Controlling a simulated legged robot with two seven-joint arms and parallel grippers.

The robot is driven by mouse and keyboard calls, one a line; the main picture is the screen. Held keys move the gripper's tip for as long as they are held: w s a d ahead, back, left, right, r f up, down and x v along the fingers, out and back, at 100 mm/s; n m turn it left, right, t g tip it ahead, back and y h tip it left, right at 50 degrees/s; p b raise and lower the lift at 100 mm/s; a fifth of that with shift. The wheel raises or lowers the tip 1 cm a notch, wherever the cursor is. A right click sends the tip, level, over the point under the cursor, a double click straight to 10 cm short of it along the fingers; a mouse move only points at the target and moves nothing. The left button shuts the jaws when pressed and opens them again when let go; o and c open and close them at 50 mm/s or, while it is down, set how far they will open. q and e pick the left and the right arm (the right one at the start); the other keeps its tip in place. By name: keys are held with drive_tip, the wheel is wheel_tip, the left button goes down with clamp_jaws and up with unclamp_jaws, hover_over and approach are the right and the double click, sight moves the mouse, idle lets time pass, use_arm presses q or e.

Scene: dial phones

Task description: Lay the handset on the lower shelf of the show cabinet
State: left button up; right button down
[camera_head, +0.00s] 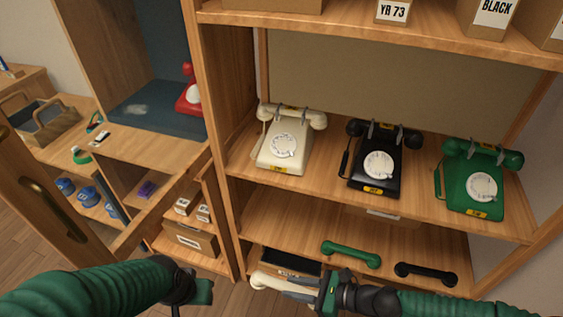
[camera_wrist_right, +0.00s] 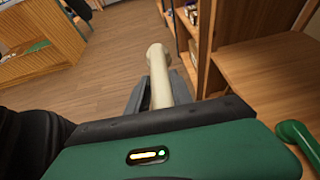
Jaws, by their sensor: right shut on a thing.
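My right gripper (camera_head: 318,289) is shut on a cream handset (camera_head: 268,283) in the head view. The handset is by the front edge at the left end of the show cabinet's lower shelf (camera_head: 310,229); whether it touches is unclear. In the right wrist view the handset (camera_wrist_right: 158,75) stands out between the jaws, with floor behind it and bare shelf wood (camera_wrist_right: 270,75) to its right. A green handset (camera_head: 351,254) and a black handset (camera_head: 426,273) lie on the lower shelf. My left gripper (camera_head: 202,292) is low at the left of centre; its jaws are not clear.
Cream (camera_head: 285,145), black (camera_head: 379,165) and green (camera_head: 480,185) phones stand on the shelf above. A cabinet upright (camera_head: 213,130) rises at the left, and an open door (camera_head: 45,195) is further left.

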drive_tip(key=d+r+m+t+p, duration=0.1)
drive_tip(key=d+r+p, duration=0.7)
drive_tip(key=r, duration=0.3)
drive_tip(key=w+d+r+m+t+h+p, duration=0.1)
drive_tip(key=d+r+m+t+p, duration=0.1)
drive_tip(key=d+r+p, duration=0.6)
wheel_tip(320, 180, up, 3)
drive_tip(key=shift+w+r+p, duration=0.2)
drive_tip(key=shift+p, duration=1)
drive_tip(key=shift+d+f, duration=0.1)
